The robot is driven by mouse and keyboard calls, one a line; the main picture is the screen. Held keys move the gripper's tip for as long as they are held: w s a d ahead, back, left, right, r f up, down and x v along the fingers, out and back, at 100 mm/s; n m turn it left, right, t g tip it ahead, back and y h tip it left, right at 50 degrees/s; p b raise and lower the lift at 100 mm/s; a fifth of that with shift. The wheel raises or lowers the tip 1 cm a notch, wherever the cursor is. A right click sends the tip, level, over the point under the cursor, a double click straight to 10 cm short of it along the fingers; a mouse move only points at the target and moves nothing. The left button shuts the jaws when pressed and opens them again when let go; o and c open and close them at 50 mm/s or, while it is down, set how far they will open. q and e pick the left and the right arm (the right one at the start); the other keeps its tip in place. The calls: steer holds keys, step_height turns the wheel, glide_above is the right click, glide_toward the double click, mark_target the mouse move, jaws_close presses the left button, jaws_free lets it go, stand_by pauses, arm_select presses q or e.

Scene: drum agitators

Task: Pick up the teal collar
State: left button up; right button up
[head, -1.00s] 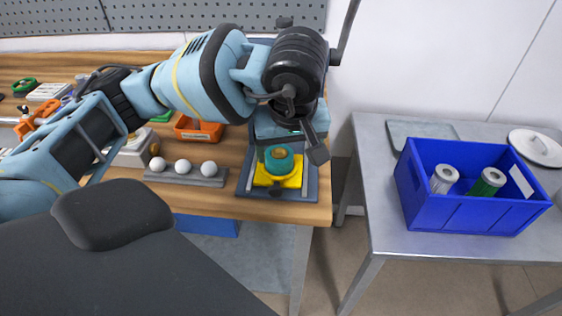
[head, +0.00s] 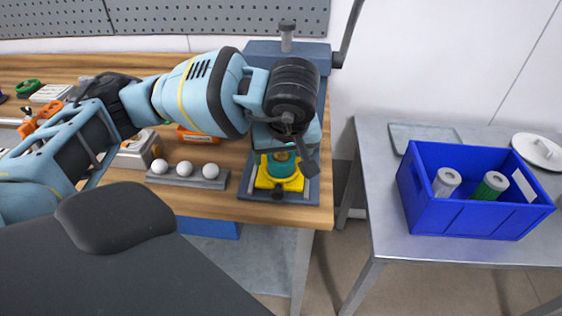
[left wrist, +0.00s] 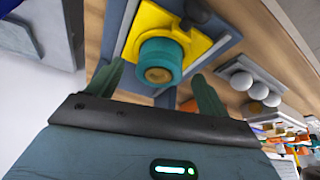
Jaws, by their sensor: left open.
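The teal collar (head: 284,167) is a short round ring with a tan centre, sitting on a yellow plate (head: 265,184) on the workbench. In the left wrist view the collar (left wrist: 160,50) shows just beyond the fingertips, in line with the gap between them. My left gripper (left wrist: 157,84) is open and empty, its two fingers pointing toward the collar. In the head view my left gripper (head: 286,160) hangs over the collar, and the arm hides part of it. I cannot tell whether the fingers touch it. My right gripper is not in view.
A grey rack with white balls (head: 184,169) lies just left of the yellow plate. An orange tray (head: 190,136) is behind it. A grey press-like fixture (head: 262,50) stands at the back. A blue crate (head: 460,213) with cylinders sits on the metal table at right.

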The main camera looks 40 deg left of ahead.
arm_select(q)
steer(key=shift+x, duration=1.25)
steer(key=shift+r, duration=0.1)
steer(key=c, duration=1.2)
steer(key=shift+r+p, duration=1)
steer(key=shift+r, duration=1.05)
steer(key=s+p, duration=0.1)
steer(key=s, duration=0.4)
steer(key=s+a+p, duration=0.1)
steer(key=s+p, duration=0.1)
steer(key=s, duration=0.3)
steer(key=s+r+p, duration=0.1)
steer(key=s+p, duration=0.1)
steer(key=s, duration=0.4)
steer(key=shift+a, duration=0.2)
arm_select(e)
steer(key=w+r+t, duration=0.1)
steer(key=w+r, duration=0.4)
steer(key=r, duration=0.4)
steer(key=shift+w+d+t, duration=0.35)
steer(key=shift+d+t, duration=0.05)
